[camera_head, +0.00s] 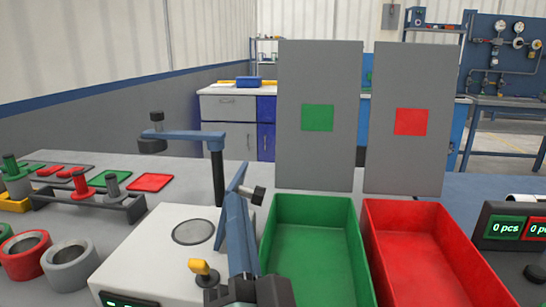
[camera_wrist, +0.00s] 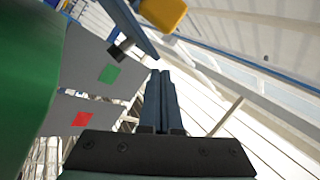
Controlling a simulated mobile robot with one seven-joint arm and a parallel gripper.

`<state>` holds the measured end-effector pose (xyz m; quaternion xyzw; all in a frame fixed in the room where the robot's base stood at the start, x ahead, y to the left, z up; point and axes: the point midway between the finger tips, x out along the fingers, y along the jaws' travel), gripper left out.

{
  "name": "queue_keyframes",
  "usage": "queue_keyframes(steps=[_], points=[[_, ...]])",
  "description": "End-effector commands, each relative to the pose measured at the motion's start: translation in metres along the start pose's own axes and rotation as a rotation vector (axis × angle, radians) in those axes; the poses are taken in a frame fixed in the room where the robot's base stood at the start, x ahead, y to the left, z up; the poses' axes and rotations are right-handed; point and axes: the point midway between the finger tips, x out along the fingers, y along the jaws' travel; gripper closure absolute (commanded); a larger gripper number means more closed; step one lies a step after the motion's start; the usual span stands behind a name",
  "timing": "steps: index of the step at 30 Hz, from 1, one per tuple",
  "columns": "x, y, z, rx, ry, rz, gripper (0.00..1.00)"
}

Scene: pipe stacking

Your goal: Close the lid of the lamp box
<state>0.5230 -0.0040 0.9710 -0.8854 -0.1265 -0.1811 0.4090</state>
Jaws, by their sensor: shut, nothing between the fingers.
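A blue plate with a dark knob, which looks like the lid of the lamp box (camera_head: 239,178), stands steeply raised at the right of a white box (camera_head: 150,245). Its dark knob (camera_head: 258,195) faces right. The lid also shows edge-on at the top of the wrist view (camera_wrist: 130,25). A yellow knob or lamp (camera_head: 203,267) is on the left of the lid, and also in the wrist view (camera_wrist: 163,12). My gripper (camera_head: 236,198) is shut and empty, its blue-grey fingers pointing up close by the lid. Whether they touch cannot be told. The fingers also fill the wrist view's middle (camera_wrist: 161,73).
A green bin (camera_head: 310,202) is just right of my gripper, a red bin (camera_head: 420,208) beyond it. Grey panels stand behind them. A post with a blue arm (camera_head: 217,175) rises behind the white box. Rings and pegs (camera_head: 82,190) are at left. A counter display (camera_head: 507,227) is at right.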

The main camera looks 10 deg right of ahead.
Motion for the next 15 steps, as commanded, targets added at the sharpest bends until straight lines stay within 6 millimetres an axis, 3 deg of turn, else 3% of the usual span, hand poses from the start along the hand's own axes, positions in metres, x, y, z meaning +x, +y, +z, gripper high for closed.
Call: queue_keyframes(steps=[5, 15], points=[[0.003, 0.004, -0.007, 0.202, -0.04, 0.075, 1.0], [-0.017, 0.021, -0.014, 0.589, -0.052, 0.236, 1.0]])
